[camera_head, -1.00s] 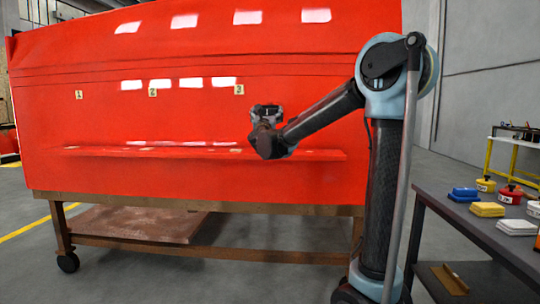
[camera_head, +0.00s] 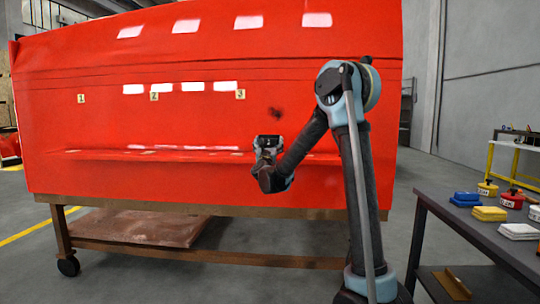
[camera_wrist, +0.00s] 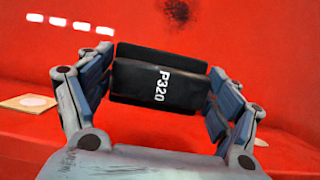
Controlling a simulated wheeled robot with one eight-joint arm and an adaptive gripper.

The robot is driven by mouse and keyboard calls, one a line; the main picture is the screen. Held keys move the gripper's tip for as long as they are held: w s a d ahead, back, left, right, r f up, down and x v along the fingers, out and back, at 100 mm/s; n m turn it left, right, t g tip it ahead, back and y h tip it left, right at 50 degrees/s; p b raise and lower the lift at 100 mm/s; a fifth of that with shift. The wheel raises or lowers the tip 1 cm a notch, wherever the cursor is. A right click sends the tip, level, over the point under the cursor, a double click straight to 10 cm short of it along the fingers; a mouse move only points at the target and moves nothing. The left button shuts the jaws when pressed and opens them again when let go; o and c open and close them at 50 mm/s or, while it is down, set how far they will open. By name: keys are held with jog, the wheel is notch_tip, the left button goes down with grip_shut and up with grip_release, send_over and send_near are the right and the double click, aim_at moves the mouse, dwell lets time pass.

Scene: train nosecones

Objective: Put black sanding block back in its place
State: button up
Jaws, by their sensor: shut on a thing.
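The black sanding block (camera_wrist: 160,82), marked P320, is between the fingers of my gripper (camera_wrist: 158,90) in the wrist view. Both fingers press on its sides. In the head view my gripper (camera_head: 267,142) is in front of the red nosecone (camera_head: 120,178), near its lower ledge. The block is small and dark there. A dark smudge (camera_head: 275,113) shows on the red panel just above my gripper; it also shows in the wrist view (camera_wrist: 181,12).
Number tags, such as tag 3 (camera_head: 240,94), are on the nosecone. Grey floor lies between nosecone and table.

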jog(key=shift+f, duration=2.1)
jog(key=o, duration=1.4)
jog(key=v, duration=1.2)
